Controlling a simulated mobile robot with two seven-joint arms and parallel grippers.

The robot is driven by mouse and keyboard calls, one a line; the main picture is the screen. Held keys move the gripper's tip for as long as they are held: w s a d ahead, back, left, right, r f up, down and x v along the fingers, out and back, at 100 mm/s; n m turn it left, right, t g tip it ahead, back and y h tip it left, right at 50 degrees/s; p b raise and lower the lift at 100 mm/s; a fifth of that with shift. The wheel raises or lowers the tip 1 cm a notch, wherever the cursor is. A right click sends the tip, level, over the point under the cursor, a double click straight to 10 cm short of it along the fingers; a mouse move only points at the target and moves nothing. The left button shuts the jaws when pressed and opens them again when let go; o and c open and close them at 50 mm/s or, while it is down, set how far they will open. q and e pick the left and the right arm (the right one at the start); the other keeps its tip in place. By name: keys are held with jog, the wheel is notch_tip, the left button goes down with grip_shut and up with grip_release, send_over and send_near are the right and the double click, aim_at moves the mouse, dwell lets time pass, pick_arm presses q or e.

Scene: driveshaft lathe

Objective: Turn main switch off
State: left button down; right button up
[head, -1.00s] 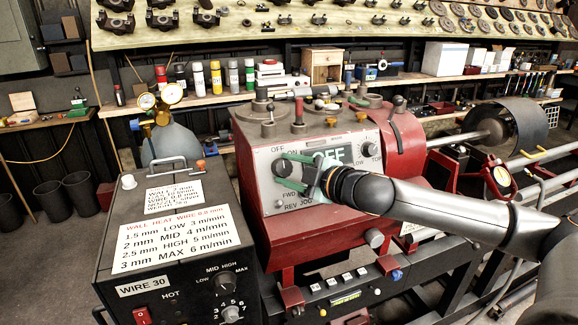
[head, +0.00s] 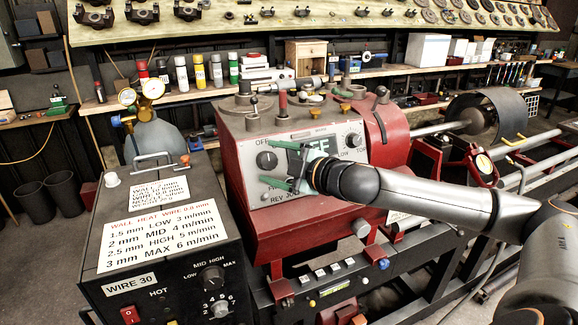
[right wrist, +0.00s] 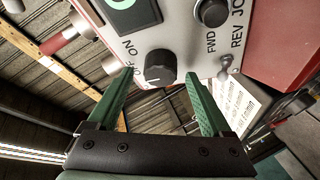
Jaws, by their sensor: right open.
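The main switch is a round black knob (head: 267,160) marked OFF and ON on the grey front panel of the red lathe headstock. It also shows in the right wrist view (right wrist: 160,67), with a light mark on its face. My right gripper (head: 281,165) is open at the panel, its green fingers spread above and below the knob's level in the head view. In the right wrist view its fingers (right wrist: 157,88) stand on either side of the knob, clear of it. The lit display (head: 322,147) is partly hidden by the gripper. My left gripper is not in view.
A black wire-feed box (head: 150,235) with a handle stands at the left, close to the headstock. Levers (head: 283,103) rise from the headstock top.

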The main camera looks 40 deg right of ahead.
jog(key=shift+f+b+v, duration=0.2)
jog(key=shift+b+v, duration=0.65)
jog(key=shift+v, duration=0.15)
jog(key=shift+b+v, duration=0.9)
jog(key=shift+b, duration=0.15)
jog(key=b, duration=0.4)
send_near(271, 162)
jog(key=s, duration=0.3)
jog(key=shift+s+d+r, duration=0.1)
jog(key=shift+s+r, duration=0.25)
jog(key=shift+r, duration=0.15)
